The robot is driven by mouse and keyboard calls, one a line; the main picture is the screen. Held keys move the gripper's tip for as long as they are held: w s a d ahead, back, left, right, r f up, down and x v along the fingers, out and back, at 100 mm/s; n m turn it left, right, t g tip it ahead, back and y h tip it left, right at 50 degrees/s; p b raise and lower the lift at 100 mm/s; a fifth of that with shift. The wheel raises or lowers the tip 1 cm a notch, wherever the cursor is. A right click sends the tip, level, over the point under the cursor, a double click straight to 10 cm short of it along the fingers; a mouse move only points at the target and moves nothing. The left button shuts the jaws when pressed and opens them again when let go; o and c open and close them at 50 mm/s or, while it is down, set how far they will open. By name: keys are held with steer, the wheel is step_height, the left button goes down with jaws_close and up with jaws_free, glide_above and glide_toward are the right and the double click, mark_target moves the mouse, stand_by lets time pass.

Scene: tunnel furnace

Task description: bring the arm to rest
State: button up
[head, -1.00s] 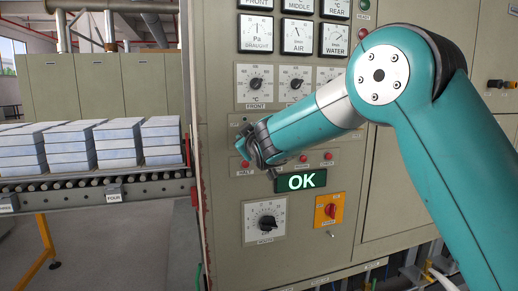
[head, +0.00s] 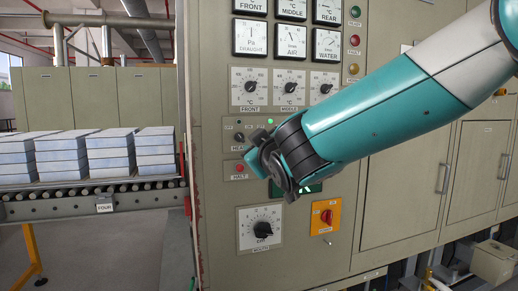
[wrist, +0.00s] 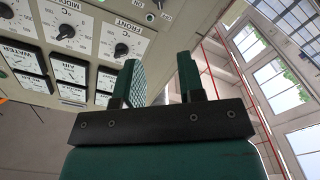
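My arm, teal with a grey band and a dark wrist, reaches in from the upper right of the head view. My gripper (head: 262,168) is in front of the control panel (head: 215,205), beside the red HALT button (head: 239,168), and whether it touches the panel cannot be told. In the wrist view my gripper (wrist: 162,76) has its two green-padded fingers apart with nothing between them. The wrist view is turned over, with the panel dials at upper left. My wrist covers most of the lit display under the buttons.
An orange switch plate (head: 326,216) and a numbered dial (head: 260,228) are low on the panel. Stacked pale blocks (head: 110,152) sit on a roller conveyor (head: 60,207) at left. Cabinet doors (head: 400,195) stand at right. Windows (wrist: 285,90) show in the wrist view.

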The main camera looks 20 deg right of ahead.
steer(key=s+a+f+m+g+y+p, duration=0.2)
steer(key=s+a+f+g+y, duration=0.1)
steer(key=s+f+g, duration=0.85)
steer(key=s+a+f+n+g+y, duration=0.1)
steer(key=s+g, duration=0.5)
steer(key=s, duration=1.5)
steer(key=shift+s+f+n+p, duration=0.3)
steer(key=shift+f+n+p, duration=0.1)
steer(key=shift+f, duration=0.45)
steer(key=shift+a+g, duration=0.15)
steer(key=shift+g, duration=0.1)
